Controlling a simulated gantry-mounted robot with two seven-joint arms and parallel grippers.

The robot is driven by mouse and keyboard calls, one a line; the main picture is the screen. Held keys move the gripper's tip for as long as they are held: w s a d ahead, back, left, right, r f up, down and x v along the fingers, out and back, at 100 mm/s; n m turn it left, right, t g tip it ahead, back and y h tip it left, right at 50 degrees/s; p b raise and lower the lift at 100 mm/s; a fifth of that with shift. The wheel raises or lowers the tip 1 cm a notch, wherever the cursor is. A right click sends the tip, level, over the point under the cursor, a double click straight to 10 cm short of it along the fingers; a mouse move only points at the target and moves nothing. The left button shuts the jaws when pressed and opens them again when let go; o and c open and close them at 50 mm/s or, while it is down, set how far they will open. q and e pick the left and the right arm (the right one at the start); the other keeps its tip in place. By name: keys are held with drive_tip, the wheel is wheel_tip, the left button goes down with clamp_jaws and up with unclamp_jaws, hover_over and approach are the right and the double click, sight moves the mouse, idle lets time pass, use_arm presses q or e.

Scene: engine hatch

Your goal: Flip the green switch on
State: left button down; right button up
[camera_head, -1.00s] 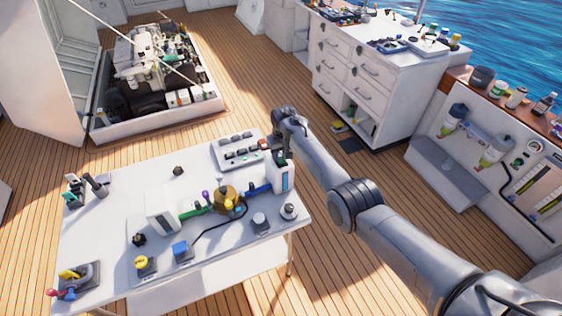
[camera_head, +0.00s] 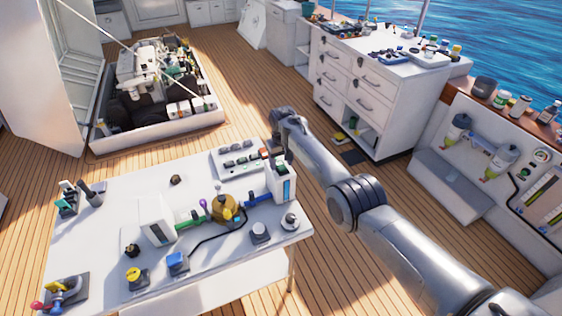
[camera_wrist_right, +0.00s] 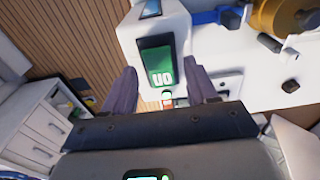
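The green switch (camera_wrist_right: 157,65) shows large in the right wrist view, a green rocker in a dark frame with white "ON" lettering upside down. It sits on the end of a white box (camera_wrist_right: 185,28), which stands at the right edge of the table in the head view (camera_head: 281,183). My right gripper (camera_wrist_right: 162,84) is open, its two dark fingers apart on either side of the switch's lower end, with nothing held between them. I cannot tell whether the fingers touch the box. In the head view my wrist hides the fingertips. My left gripper is in neither view.
The white table (camera_head: 110,215) carries a switch panel (camera_head: 236,162), a brass valve (camera_head: 222,207) with blue and green pipes, and several knobs. An open engine hatch (camera_head: 155,128) lies behind. A drawer cabinet (camera_head: 350,85) stands beyond my right arm.

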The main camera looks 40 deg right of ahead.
sight(282, 167)
drive_tip(key=shift+r, duration=0.1)
drive_tip(key=shift+r, duration=0.2)
wheel_tip(282, 167, up, 10)
drive_tip(key=p, duration=0.3)
drive_tip(key=shift+s, duration=0.3)
drive_tip(key=shift+a, duration=0.1)
